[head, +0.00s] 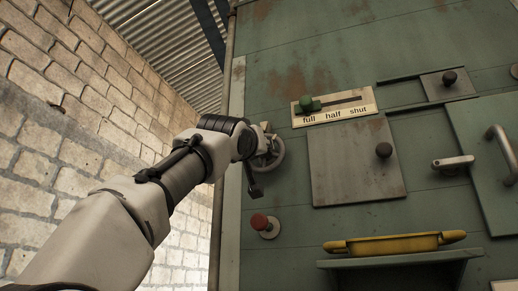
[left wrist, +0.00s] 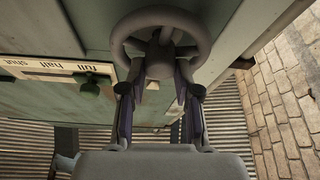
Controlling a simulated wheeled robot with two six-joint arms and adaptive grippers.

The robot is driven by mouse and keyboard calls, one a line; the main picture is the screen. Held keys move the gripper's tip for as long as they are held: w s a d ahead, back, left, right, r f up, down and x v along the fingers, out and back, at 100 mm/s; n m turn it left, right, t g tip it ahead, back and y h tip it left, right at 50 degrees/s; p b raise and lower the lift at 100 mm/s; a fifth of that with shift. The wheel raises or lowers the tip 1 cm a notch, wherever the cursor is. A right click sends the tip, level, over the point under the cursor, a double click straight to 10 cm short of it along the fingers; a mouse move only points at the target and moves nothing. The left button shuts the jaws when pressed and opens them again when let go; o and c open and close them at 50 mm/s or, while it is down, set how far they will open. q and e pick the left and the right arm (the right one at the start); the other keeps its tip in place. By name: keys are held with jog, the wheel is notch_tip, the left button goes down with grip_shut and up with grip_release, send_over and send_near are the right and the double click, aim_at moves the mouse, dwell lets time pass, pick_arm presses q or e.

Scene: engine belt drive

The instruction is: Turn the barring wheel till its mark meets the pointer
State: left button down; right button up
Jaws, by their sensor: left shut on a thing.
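The barring wheel (head: 276,151) is a small grey handwheel on the left edge of the green engine panel. In the left wrist view the wheel (left wrist: 204,38) fills the top middle, with its round rim, spokes and hub. My left gripper (left wrist: 160,90) has its fingers on either side of the wheel's near part and is shut on it. In the head view my left gripper (head: 260,148) partly covers the wheel. I cannot make out the mark or the pointer in either view. My right gripper is not in view.
A lever slot with a green knob (head: 308,103) and a "full half shut" label sits right of the wheel. Below are a red knob (head: 260,222) and a yellow-handled piece (head: 395,244) above a shelf. A grey cover (head: 350,170) is right. A brick wall (head: 95,90) stands left.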

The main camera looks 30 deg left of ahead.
pick_arm(q)
jog(key=shift+w+n+g+y+p, duration=0.1)
jog(key=shift+n+g+y+p, duration=0.65)
jog(key=shift+n, duration=1.9)
jog(key=shift+n+g+y+p, duration=0.2)
jog(key=shift+n+g+y, duration=1)
jog(key=shift+n, duration=1.45)
jog(key=shift+f, duration=0.1)
jog(key=c, duration=0.8)
grip_release()
jog(key=shift+w, duration=0.1)
jog(key=shift+t+y, duration=0.25)
